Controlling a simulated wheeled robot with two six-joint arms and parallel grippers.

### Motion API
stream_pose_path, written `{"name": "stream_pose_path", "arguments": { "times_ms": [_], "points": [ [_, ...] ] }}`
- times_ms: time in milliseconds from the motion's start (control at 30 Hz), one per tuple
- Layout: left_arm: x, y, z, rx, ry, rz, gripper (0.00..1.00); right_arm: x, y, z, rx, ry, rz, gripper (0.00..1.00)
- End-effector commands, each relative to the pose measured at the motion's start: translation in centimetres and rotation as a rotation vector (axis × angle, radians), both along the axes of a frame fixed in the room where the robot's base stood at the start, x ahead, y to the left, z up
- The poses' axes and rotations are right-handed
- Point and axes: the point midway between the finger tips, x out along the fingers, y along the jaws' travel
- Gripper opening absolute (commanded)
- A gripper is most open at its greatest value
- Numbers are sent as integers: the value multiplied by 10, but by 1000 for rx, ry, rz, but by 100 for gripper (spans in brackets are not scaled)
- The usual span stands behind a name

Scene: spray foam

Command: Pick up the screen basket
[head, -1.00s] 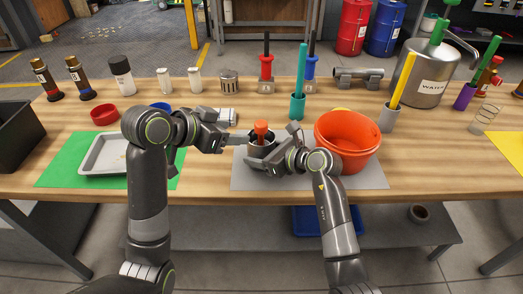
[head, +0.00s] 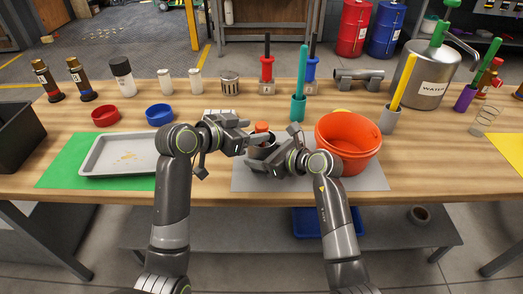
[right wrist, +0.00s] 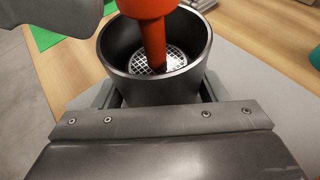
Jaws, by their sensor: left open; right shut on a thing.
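A metal basket with a slotted or mesh side (head: 230,83), which looks like the screen basket, stands upright at the back of the bench. My left gripper (head: 244,131) is open and empty, in front of the basket and close beside the dark cup. My right gripper (head: 270,158) is shut on the dark grey cup (right wrist: 122,62). An orange-handled tool (right wrist: 152,30) stands in the cup; a round mesh surface (right wrist: 165,60) shows at its foot. In the head view my grippers hide much of the cup.
A tray (head: 112,160) lies on a green mat. An orange bucket (head: 347,135) stands close to the right of my right gripper. A teal tool holder (head: 298,107) and red-handled tool (head: 266,68) are near the basket. White bottles (head: 196,82) stand left of it.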

Motion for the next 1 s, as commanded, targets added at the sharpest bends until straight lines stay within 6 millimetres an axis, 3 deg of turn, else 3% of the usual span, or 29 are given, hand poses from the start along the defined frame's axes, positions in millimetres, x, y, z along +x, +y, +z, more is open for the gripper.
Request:
{"name": "stream_pose_path", "arguments": {
  "times_ms": [233, 600, 1000],
  "points": [
    [20, -23, -13, -2, 1, -1, 55, 0, 0, 0, 0, 0, 1, 29],
    [24, -28, -16, -1, -1, 0, 53, 0, 0, 0, 0, 0, 0, 29],
    [24, -28, -16, 0, 0, 0, 1, 0, 0, 0, 0, 0, 0, 29]
  ]
}}
